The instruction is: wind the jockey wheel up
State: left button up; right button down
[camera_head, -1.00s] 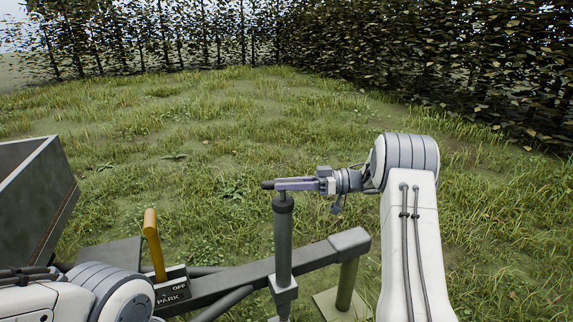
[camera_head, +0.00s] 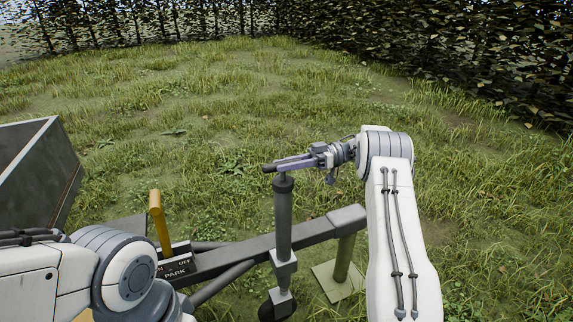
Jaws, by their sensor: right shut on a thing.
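The jockey wheel's grey upright tube (camera_head: 283,222) stands clamped at the side of the trailer drawbar (camera_head: 240,256). Its dark lower end (camera_head: 278,304) shows near the bottom edge of the view. A dark crank handle (camera_head: 269,168) sits at the top of the tube. My right gripper (camera_head: 294,164) is shut on this handle, with its fingers lying along it above the tube's cap. My left arm shows at the lower left, but its gripper is out of view.
A yellow lever (camera_head: 160,226) stands by a dark box marked OFF and PARK (camera_head: 176,264). A post (camera_head: 344,258) on a pale plate (camera_head: 338,282) supports the drawbar's end. A grey metal trailer body (camera_head: 38,175) stands at the left. Open grass lies beyond, up to hedges.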

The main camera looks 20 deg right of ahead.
jog(key=c, duration=0.7)
grip_release()
jog(key=shift+r, duration=0.1)
jog(key=shift+o, duration=0.2)
notch_tip(320, 180, up, 5)
jog(key=shift+w+f+p, duration=0.1)
jog(key=shift+f+p, duration=0.1)
jog(key=shift+p, duration=0.4)
jog(key=shift+s+d+r+p, duration=0.65)
jog(key=shift+r+p, duration=0.1)
jog(key=shift+p, duration=0.2)
jog(key=s+d+r+p, duration=0.5)
jog(key=s+d+p, duration=0.1)
jog(key=p, duration=1.3)
jog(key=shift+s+d, duration=0.25)
jog(key=shift+s, duration=0.45)
